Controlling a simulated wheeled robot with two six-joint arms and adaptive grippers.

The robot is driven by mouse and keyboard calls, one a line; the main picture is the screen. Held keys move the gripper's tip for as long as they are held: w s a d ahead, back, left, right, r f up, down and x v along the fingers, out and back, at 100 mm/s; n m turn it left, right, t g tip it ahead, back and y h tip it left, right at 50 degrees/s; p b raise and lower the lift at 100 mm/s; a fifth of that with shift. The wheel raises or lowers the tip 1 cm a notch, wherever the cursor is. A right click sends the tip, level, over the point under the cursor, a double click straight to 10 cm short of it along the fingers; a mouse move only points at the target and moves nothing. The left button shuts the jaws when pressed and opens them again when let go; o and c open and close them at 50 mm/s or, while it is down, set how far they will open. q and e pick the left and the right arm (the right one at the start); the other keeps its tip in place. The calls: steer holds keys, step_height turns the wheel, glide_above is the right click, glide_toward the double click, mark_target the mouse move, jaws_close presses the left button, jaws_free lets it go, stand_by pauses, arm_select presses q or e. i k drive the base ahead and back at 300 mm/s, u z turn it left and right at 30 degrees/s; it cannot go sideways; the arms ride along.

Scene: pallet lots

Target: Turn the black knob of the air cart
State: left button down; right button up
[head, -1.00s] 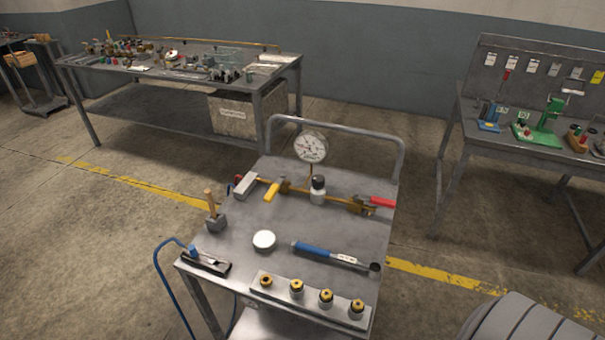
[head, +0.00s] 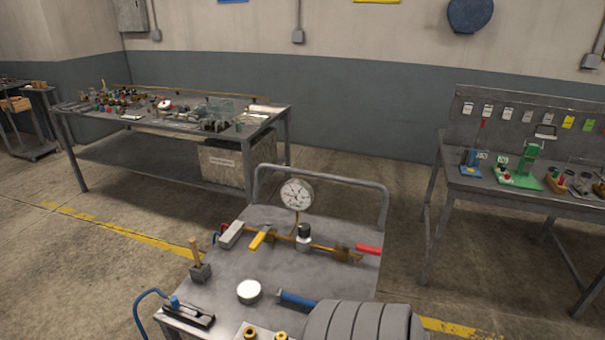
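The air cart (head: 330,281) stands in the lower middle of the head view, with a grey metal top and a tube rail at its back. A brass pipe line runs across the top. On it sits the black knob (head: 304,230), a small dark cap on a white cylindrical body (head: 303,244). A round white dial gauge (head: 297,194) stands behind it. A yellow lever (head: 262,237) is left of the knob and a red lever (head: 368,250) is right of it. Neither of my grippers is in view. Nothing touches the knob.
A grey ribbed part, apparently my own, covers the cart's front right corner. A white disc (head: 248,291), a blue-handled tool (head: 297,299) and a wooden-handled block (head: 200,272) lie on the cart. Benches stand back left (head: 165,118) and right (head: 520,195).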

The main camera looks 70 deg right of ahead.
mark_target(304, 229)
steer(key=k, duration=0.4)
steer(key=z, duration=0.7)
